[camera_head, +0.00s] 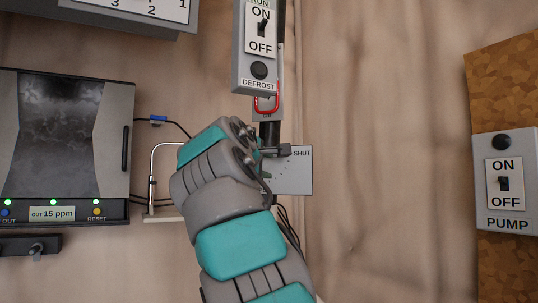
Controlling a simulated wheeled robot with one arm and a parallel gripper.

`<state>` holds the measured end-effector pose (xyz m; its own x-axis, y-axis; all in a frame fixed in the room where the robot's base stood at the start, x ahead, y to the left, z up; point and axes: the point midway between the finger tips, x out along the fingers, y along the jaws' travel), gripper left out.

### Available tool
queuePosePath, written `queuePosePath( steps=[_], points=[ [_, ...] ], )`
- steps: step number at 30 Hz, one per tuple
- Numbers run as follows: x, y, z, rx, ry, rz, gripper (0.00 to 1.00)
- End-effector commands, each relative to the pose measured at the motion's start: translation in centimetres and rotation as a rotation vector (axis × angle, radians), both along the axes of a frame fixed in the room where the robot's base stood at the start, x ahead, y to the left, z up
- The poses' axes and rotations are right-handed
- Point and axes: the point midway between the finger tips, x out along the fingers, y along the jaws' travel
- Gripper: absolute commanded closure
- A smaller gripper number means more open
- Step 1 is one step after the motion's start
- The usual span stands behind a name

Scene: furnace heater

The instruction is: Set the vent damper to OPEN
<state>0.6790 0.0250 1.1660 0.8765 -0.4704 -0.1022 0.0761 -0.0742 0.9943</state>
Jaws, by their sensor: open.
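A pale plate (296,177) marked SHUT at its upper right, with a dotted arc, sits beside a dark vertical pipe (269,132). It appears to be the damper's dial plate; any OPEN mark is hidden behind my arm. My gripper (267,164) is open in front of the plate's left part. A dark grey bar (284,150) points right toward the word SHUT; I cannot tell whether it is the damper handle or a finger, or whether the gripper touches the handle.
A DEFROST switch box (242,60) hangs just above, with a red loop (267,104) below it. A dark-framed panel reading 15 ppm (67,150) and a bent metal tube (152,175) are left. A PUMP switch box (483,205) is far right. The wall between is clear.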

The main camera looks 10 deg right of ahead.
Motion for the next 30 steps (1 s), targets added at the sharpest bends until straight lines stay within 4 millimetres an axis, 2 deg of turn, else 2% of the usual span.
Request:
queuePosePath(
  steps=[2,6,14,30],
  points=[
    [0.0,0.9,1.5,-0.03,-0.036,0.014,0.5],
    [-0.2,1.5,2.9,-0.066,-0.068,0.022,0.5],
    [0.2,1.4,3.5,-0.074,-0.078,0.024,0.5],
    [5.9,-1.4,3.5,-0.073,-0.074,0.023,0.5]
  ],
)
